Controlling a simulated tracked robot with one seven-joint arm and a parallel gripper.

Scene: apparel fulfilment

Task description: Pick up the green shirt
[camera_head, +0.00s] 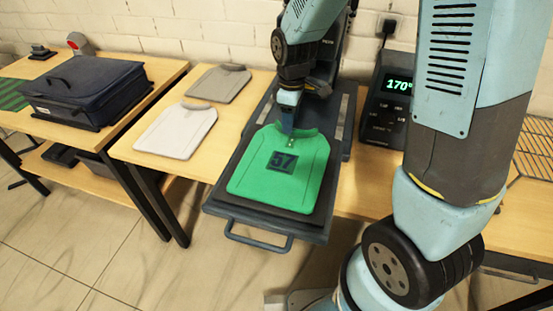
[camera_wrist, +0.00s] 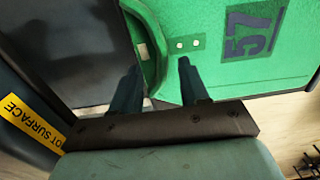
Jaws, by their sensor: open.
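The green shirt (camera_head: 281,180) lies flat on a dark press plate, with a dark square marked 57 on its front. It also fills the upper right of the wrist view (camera_wrist: 210,75). My gripper (camera_head: 287,132) is at the shirt's collar. In the wrist view my gripper's two dark fingers (camera_wrist: 158,75) are apart, one by the collar edge and one over the green cloth near two small pale buttons. Nothing is held between them. Whether the fingertips touch the cloth cannot be told.
The press plate (camera_head: 222,196) has a front handle (camera_head: 258,241). A control box (camera_head: 384,100) reading 170 stands at the right. A white shirt (camera_head: 176,131) and a grey shirt (camera_head: 219,84) lie on the table at left. A dark blue case (camera_head: 85,88) sits farther left. A yellow hot-surface label (camera_wrist: 28,122) is nearby.

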